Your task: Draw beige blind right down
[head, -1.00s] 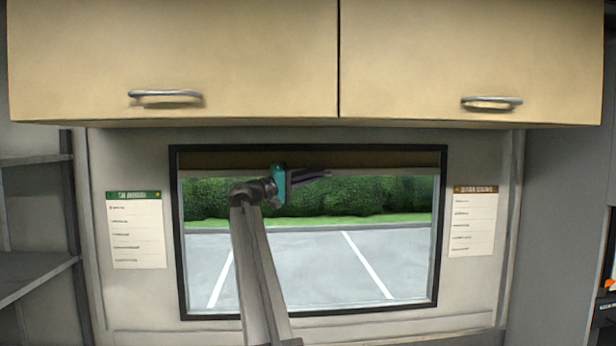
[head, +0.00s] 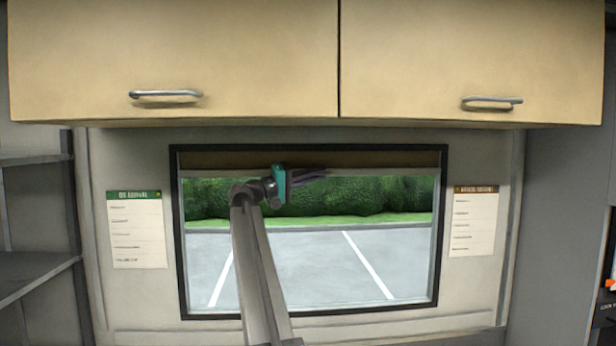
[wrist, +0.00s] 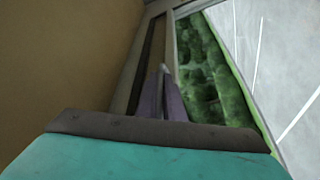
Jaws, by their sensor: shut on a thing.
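The beige blind (head: 230,160) is a short brown-beige strip across the top of the window, with a pale bottom bar (head: 390,174). Most of the window below it is uncovered. My gripper (head: 318,174) is at the bar, near the middle of its width, with its fingers pointing right. In the wrist view the fingers (wrist: 162,85) are together on the bar (wrist: 169,40), shut on it. The exact grip point is partly hidden by the fingers.
The dark window frame (head: 441,250) surrounds the glass, with a hedge and parking area outside. Beige cupboards (head: 220,60) with metal handles hang above. Paper notices (head: 137,230) flank the window. A grey shelf (head: 35,270) stands at the left.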

